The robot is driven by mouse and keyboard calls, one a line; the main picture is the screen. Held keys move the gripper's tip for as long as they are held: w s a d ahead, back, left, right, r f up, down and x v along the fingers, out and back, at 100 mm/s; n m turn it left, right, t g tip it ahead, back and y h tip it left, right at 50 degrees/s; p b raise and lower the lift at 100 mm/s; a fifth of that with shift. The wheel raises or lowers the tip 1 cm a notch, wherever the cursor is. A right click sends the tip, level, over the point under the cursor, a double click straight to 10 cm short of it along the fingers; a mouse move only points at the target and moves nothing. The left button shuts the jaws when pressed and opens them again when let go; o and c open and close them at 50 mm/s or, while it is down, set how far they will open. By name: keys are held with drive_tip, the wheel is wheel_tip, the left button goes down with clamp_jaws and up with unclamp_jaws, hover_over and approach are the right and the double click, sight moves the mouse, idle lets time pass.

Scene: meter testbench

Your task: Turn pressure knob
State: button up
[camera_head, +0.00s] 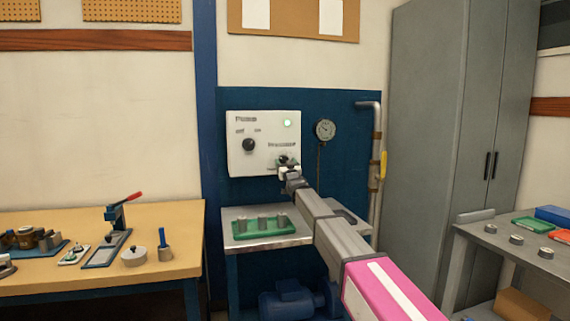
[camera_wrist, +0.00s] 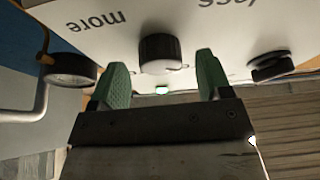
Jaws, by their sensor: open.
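The pressure knob (camera_wrist: 160,53) is a dark round knob on the white panel (camera_head: 263,125). In the upside-down wrist view it shows between the two green fingertips of my gripper (camera_wrist: 161,64), with a gap on each side. My gripper is open and holds nothing. The words "more" and "less" are printed by the knob. In the head view my gripper (camera_head: 289,171) is at the panel's lower right and partly covers the pressure knob (camera_head: 283,159).
A gauge (camera_head: 325,129) and a pipe (camera_head: 377,150) are to the right. Below, a green tray (camera_head: 240,234) with metal cylinders sits on a bench under my arm.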

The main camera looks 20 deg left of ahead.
drive_tip(key=shift+w+a+r, duration=0.3)
drive_tip(key=shift+w+a, duration=0.05)
drive_tip(key=shift+w, duration=0.15)
drive_tip(key=c, duration=0.9)
drive_tip(key=shift+m, duration=0.3)
